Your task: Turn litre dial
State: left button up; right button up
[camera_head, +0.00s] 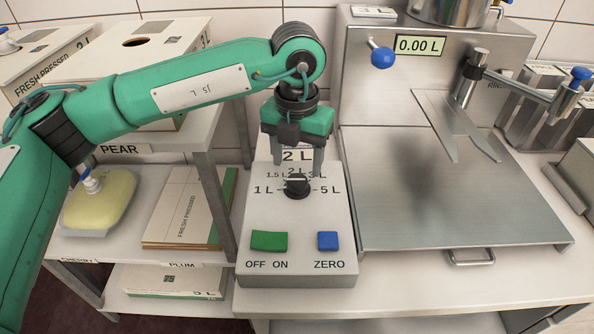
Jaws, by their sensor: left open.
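The litre dial (297,187) is a small black knob on the sloped face of a grey control box (297,218). Labels around it run from 1 L at left, past 1.5 L, 2 L and 3 L, to 5 L at right. My left gripper (297,163) is green with grey fingers, pointing down just above the dial in the picture. It is open and empty, its fingers either side of the display. I cannot tell the exact gap to the knob. My right gripper is not in view.
The box carries a green OFF/ON switch (269,241) and a blue ZERO button (328,241). Right of it stands a steel filling station (400,200) with a display (419,45) reading 0.00 L. Shelves with boxes (186,208) and a yellow pouch (100,200) are at left.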

aim_at(297, 180)
pick_arm(q)
notch_tip(297, 180, up, 10)
jog(key=shift+f, duration=0.2)
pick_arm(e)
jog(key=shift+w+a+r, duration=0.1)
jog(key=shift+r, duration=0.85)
